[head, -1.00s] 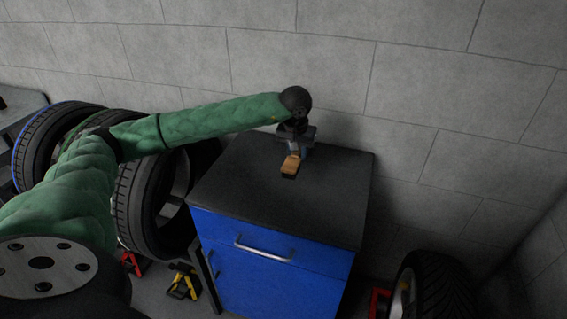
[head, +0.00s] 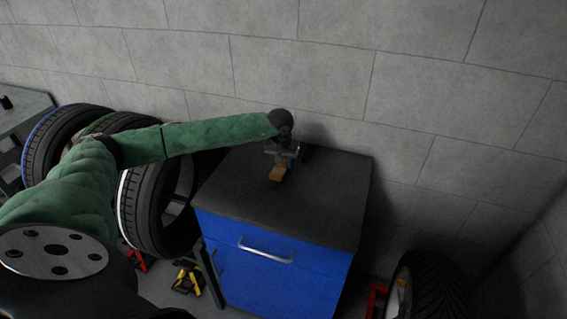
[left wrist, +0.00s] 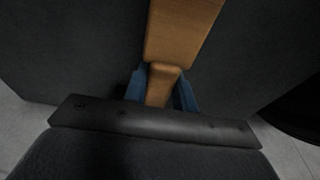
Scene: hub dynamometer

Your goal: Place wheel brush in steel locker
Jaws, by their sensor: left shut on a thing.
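My left gripper (head: 283,160) is over the back part of a blue cabinet's black top. It is shut on the wheel brush (head: 277,174), whose wooden body shows below the fingers. In the left wrist view the brush (left wrist: 180,35) runs up from between the blue fingers (left wrist: 160,92), its narrow neck between them. The brush is close to the black top, but I cannot tell whether it touches it. The blue cabinet (head: 270,285), with a silver handle, stands against the wall, and its drawer front looks closed. No thing I can name for sure as the steel locker shows. My right gripper is not in view.
Several tyres (head: 150,205) stand left of the cabinet, and another tyre (head: 435,288) is at its right. Red and yellow jack stands (head: 187,277) are on the floor. The rest of the black top (head: 325,205) is clear.

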